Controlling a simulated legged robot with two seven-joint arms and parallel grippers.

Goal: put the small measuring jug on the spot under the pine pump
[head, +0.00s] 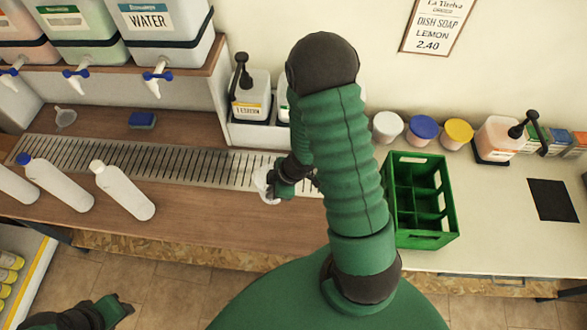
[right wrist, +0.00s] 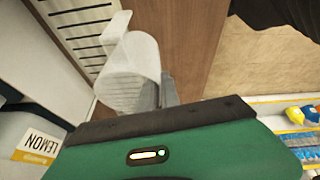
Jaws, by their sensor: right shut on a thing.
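The small measuring jug (head: 262,184) is whitish and translucent. My right gripper (head: 272,187) is shut on it over the front part of the slotted drip grate. In the right wrist view the jug (right wrist: 130,72) shows at the jaws, with faint ribbed marks on its side; I cannot tell whether it touches the grate. A pump container labelled LEMON (head: 249,103) stands behind the grate. Another container beside it is mostly hidden by my right arm; no pine label is readable. My left gripper (head: 118,308) is at the lower left, away from the counter, its jaws unclear.
The drip grate (head: 100,155) runs along the counter. White bottles (head: 122,190) lie or lean at left. A green divided crate (head: 420,200) stands right of my arm. Tubs (head: 422,128), an orange pump container (head: 497,138) and a dark mat (head: 552,199) are further right. Drums with taps (head: 158,75) stand above.

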